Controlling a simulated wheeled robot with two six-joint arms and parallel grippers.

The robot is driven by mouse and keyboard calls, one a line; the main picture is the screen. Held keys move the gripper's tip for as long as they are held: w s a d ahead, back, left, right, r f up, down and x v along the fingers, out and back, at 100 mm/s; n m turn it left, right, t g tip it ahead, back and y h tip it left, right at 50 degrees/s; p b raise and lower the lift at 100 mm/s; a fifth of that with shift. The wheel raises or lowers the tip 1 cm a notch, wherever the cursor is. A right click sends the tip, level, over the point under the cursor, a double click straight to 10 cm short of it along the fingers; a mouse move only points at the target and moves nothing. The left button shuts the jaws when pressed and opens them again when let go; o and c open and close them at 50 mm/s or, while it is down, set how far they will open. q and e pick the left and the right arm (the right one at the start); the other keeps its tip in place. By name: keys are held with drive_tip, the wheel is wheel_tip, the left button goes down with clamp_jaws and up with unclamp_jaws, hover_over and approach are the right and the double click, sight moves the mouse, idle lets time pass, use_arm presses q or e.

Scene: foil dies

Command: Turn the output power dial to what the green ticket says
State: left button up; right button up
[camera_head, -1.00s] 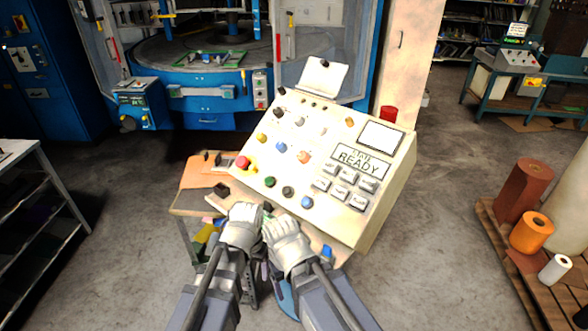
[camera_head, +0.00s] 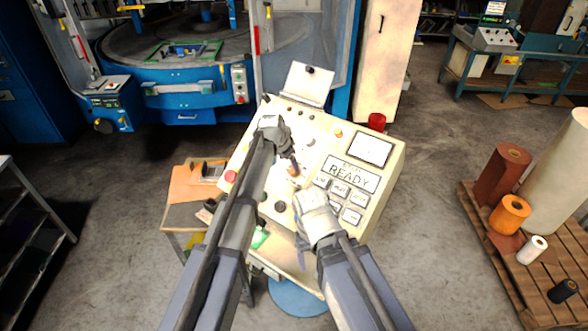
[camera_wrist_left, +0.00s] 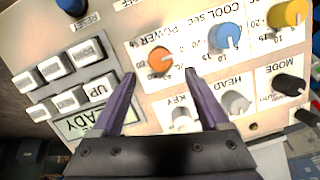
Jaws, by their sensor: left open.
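The orange dial (camera_wrist_left: 160,60) under a POWER label sits on the cream control panel; its scale numbers are partly hidden. My left gripper (camera_wrist_left: 161,74) is open, with its fingertips on either side of the dial in the wrist view; whether they touch it I cannot tell. In the head view the left gripper (camera_head: 291,160) reaches over the panel's middle and partly covers the orange dial (camera_head: 294,172). My right gripper (camera_head: 304,198) is at the panel's lower right, by the grey buttons; its fingers are unclear. A green patch (camera_head: 260,238) shows below the panel, possibly the ticket; no writing is readable.
Near the dial are a blue knob (camera_wrist_left: 224,37), a yellow knob (camera_wrist_left: 288,14), a grey HEAD knob (camera_wrist_left: 237,103) and a dark MODE knob (camera_wrist_left: 290,84). A small side table (camera_head: 183,212) stands left.

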sight(292, 169)
use_arm(q)
drive_tip(key=b+x, duration=0.6)
drive_tip(key=x, duration=0.1)
drive_tip(key=shift+w+f, duration=0.1)
drive_tip(key=shift+f, duration=0.15)
drive_tip(key=shift+r, duration=0.1)
clamp_jaws()
idle(0.4)
